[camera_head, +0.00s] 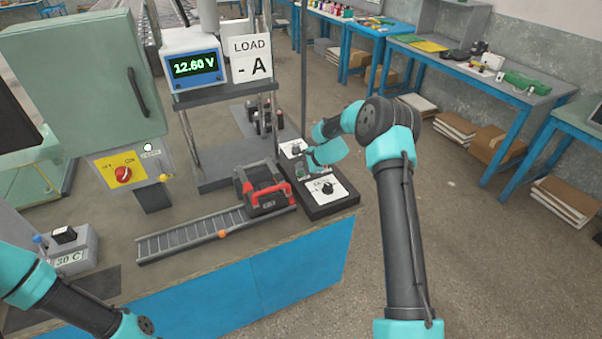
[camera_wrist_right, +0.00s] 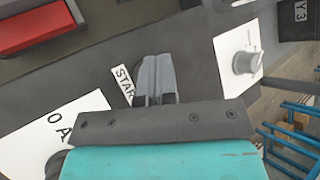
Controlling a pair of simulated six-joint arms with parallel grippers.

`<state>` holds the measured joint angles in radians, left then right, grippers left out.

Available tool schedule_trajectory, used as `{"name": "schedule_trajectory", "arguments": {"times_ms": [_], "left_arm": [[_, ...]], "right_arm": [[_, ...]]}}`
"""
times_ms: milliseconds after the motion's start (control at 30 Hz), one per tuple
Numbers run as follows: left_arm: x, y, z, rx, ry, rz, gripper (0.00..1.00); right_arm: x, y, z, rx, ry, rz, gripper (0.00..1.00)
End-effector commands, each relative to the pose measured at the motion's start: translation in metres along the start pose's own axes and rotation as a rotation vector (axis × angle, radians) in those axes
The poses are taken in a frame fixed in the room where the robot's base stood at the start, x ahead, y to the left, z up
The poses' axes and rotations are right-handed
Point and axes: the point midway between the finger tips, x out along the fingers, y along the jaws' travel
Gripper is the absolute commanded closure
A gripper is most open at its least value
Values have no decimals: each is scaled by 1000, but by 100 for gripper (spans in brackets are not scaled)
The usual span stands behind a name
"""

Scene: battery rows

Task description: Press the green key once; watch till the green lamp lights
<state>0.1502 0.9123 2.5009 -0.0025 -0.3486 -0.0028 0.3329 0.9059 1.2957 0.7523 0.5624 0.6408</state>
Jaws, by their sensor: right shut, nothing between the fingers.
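My right gripper (camera_head: 301,170) is over the black control board (camera_head: 318,208), pointing down between its two white knob plates. In the right wrist view its fingers (camera_wrist_right: 157,80) are together and empty, right beside a label (camera_wrist_right: 122,82) reading "STAR", partly cut off. The green key is not clearly seen; the fingers cover the spot beside that label. I cannot tell whether they touch it. A small pale round lamp (camera_head: 147,147) sits on the grey switch box at left; its colour is unclear. My left arm shows at lower left, but its gripper is out of view.
A meter (camera_head: 194,66) reads 12.60 V. The load sign (camera_head: 251,58) shows "- A". One knob (camera_head: 327,188) is close to my right gripper.

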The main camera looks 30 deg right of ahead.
Motion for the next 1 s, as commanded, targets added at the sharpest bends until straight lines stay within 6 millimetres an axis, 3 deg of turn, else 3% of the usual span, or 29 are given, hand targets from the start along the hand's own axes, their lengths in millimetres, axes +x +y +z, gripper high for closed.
{"name": "schedule_trajectory", "arguments": {"times_ms": [1000], "left_arm": [[0, 0, 0, 0, 0, 0, 55]], "right_arm": [[6, 4, -4, 0, 0, 0, 100]]}}
